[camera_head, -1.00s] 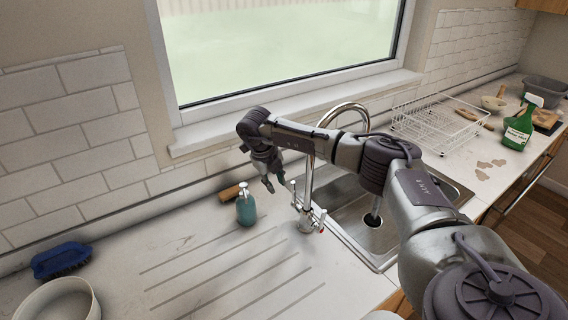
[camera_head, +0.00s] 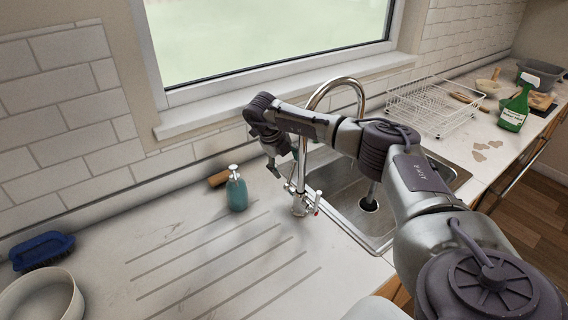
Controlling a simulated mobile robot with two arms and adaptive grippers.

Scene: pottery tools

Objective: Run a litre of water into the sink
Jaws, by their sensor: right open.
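The chrome tap (camera_head: 303,202) stands at the left edge of the steel sink (camera_head: 409,208), with a tall curved spout and small side handles at its base. The spout arches towards the sink, and I see no water stream. My right gripper (camera_head: 280,168) is open and empty, pointing down just left of the tap's neck, above the left handle. I cannot tell whether it touches the tap. My right arm crosses in front of the spout and hides part of the sink. My left gripper is not in view.
A teal soap bottle (camera_head: 237,194) and a wooden-backed brush (camera_head: 218,179) stand left of the tap. A blue brush (camera_head: 42,251) and white bowl (camera_head: 42,300) are far left. A wire rack (camera_head: 433,108) and green spray bottle (camera_head: 514,110) are right. The grooved drainer is clear.

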